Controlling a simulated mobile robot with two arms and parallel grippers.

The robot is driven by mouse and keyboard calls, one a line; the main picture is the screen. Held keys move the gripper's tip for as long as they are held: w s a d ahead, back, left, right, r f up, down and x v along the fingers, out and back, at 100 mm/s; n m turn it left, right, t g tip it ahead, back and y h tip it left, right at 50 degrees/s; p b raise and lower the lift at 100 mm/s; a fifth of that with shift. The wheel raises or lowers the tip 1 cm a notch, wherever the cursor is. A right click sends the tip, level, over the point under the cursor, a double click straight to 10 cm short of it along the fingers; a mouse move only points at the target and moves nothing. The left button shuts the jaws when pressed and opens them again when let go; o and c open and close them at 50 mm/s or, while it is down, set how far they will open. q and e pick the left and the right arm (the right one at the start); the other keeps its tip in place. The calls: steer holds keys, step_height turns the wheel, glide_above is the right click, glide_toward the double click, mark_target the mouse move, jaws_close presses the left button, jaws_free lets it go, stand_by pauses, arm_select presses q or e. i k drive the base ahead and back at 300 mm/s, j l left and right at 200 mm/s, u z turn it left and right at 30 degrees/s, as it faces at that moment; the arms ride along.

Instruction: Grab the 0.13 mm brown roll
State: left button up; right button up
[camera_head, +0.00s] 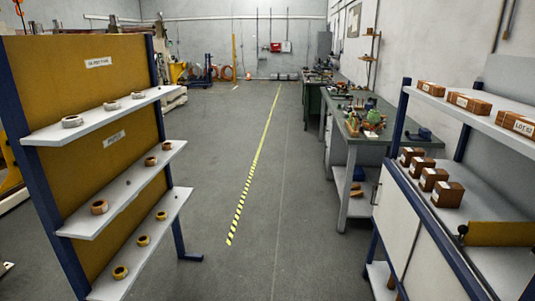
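A shelf rack (100,226) with a mustard back panel stands at the left. Its middle shelf holds brown rolls: a larger one at the near end (99,207), a smaller one farther along (150,161) and another near the far end (167,146). A tiny dark item (128,182) lies between them. The upper shelf holds paler rolls (72,121), and the lower shelf holds yellowish-brown rolls (120,272). No thickness marking is readable, so I cannot tell which roll is 0.13 mm. Neither of my grippers is in view.
A rack at the right (420,223) carries brown boxes (447,194) on its shelves. Cluttered green workbenches (362,138) stand along the right wall. A yellow-black floor stripe (248,181) runs down the middle, and the grey floor between the racks is clear.

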mark_target(166, 146)
steer(key=i+u, duration=0.15)
steer(key=i, duration=0.45)
steer(key=i+u, duration=0.1)
steer(key=i, duration=0.55)
steer(key=i+l+u, duration=0.15)
steer(key=i, duration=0.45)
steer(key=i+l+u, duration=0.15)
steer(key=i, duration=0.45)
steer(key=l, duration=0.1)
